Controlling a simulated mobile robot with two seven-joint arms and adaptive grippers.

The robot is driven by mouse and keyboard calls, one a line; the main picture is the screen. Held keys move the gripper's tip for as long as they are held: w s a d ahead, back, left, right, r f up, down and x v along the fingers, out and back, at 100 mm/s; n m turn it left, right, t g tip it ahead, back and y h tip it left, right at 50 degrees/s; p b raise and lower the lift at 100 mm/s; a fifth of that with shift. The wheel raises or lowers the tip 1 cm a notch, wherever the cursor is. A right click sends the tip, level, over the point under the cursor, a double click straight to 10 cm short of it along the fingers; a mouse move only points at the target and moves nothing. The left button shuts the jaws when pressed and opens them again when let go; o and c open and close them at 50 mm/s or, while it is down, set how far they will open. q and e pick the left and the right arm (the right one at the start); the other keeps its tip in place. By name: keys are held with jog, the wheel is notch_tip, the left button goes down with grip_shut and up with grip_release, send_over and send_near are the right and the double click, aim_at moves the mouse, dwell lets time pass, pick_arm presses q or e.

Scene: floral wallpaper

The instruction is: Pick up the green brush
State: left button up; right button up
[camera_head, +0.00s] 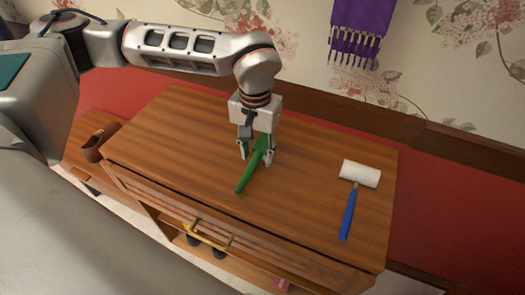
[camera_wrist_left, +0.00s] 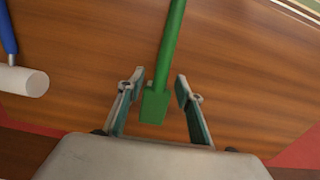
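The green brush (camera_head: 248,174) lies on the wooden cabinet top (camera_head: 185,130), its handle pointing toward the front edge. In the left wrist view the brush (camera_wrist_left: 170,50) runs down from the top edge, and its wide end lies between the two fingers. My left gripper (camera_head: 257,157) comes down from above over the wide end of the brush. In the left wrist view the gripper (camera_wrist_left: 160,92) is open, with a gap on each side of the brush. My right gripper is not in view.
A paint roller with a white head (camera_head: 360,174) and blue handle (camera_head: 349,214) lies on the right of the cabinet top. A brown object (camera_head: 98,143) sits on a lower surface at the left. A purple cloth (camera_head: 358,25) hangs on the wall behind.

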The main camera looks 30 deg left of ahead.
aim_at(257, 154)
pick_arm(q)
jog(key=shift+f, duration=0.5)
grip_shut()
jog(key=shift+w+r, duration=0.1)
jog(key=shift+r, duration=0.2)
notch_tip(257, 154, up, 19)
jog(key=p, duration=0.2)
jog(key=shift+r, duration=0.15)
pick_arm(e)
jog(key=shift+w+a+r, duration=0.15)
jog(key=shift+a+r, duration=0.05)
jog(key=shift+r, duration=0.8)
